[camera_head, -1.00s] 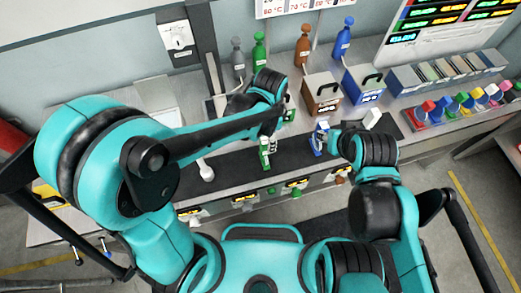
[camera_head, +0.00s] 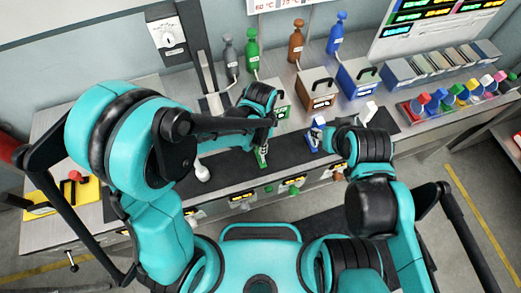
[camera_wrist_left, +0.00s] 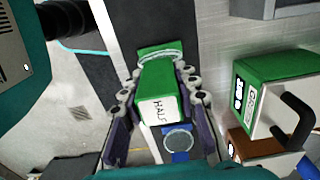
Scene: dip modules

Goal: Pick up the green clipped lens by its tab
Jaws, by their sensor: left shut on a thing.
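The green clipped lens (camera_wrist_left: 158,90) has a block-like green tab with a white label reading "HALF" and a clear round rim at its far end. In the left wrist view it lies between the fingers of my left gripper (camera_wrist_left: 158,100), which is shut on the tab. In the head view the green lens (camera_head: 262,157) shows below my left gripper (camera_head: 266,146), over the dark mat; whether it touches the mat is unclear. A blue clipped piece (camera_head: 316,134) stands to its right, beside my right gripper (camera_head: 326,141), whose fingers are too small to read.
A green box (camera_head: 279,101), a brown box (camera_head: 318,93) and a blue box (camera_head: 358,80) stand behind, with coloured bottles at the wall. A white-headed object (camera_head: 202,174) lies left on the dark mat (camera_head: 228,174). A blue piece with a round rim (camera_wrist_left: 178,141) shows near the gripper.

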